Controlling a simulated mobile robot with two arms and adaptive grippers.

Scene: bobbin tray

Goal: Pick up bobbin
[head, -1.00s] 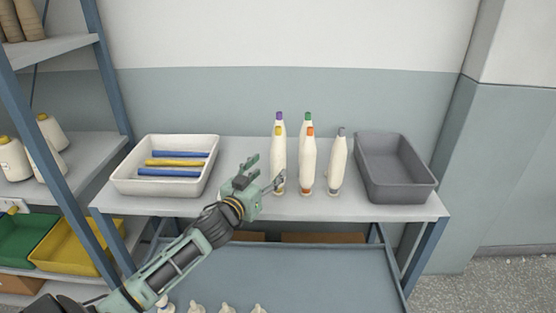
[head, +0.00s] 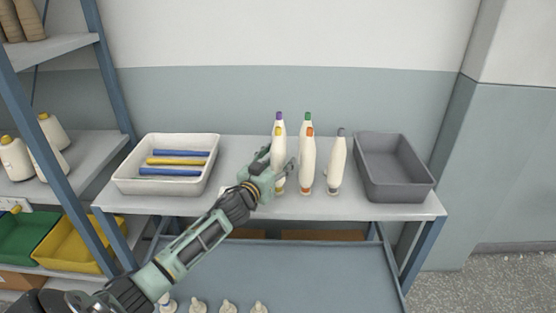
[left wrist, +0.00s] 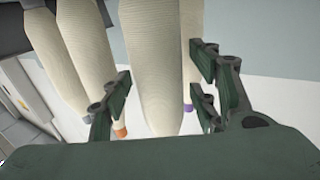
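Several upright cream bobbins stand in a cluster on the grey shelf top (head: 240,150). The yellow-tipped bobbin (head: 278,148) is front left, with a purple-tipped one (head: 280,124) behind it. Beside them are an orange-tipped bobbin (head: 308,160), a green-tipped one (head: 307,119) and a grey-tipped one (head: 338,160). My left gripper (head: 277,166) is at the yellow-tipped bobbin, fingers either side of it. In the left wrist view a large bobbin (left wrist: 150,70) stands between the open fingers (left wrist: 160,105); its tip is hidden, and firm contact is not visible. My right gripper is out of view.
A white tray (head: 126,184) with blue and yellow tubes stands left on the shelf. An empty grey bin (head: 400,190) stands right. A rack (head: 85,160) with cones and coloured bins is at far left. More bobbin tops show below.

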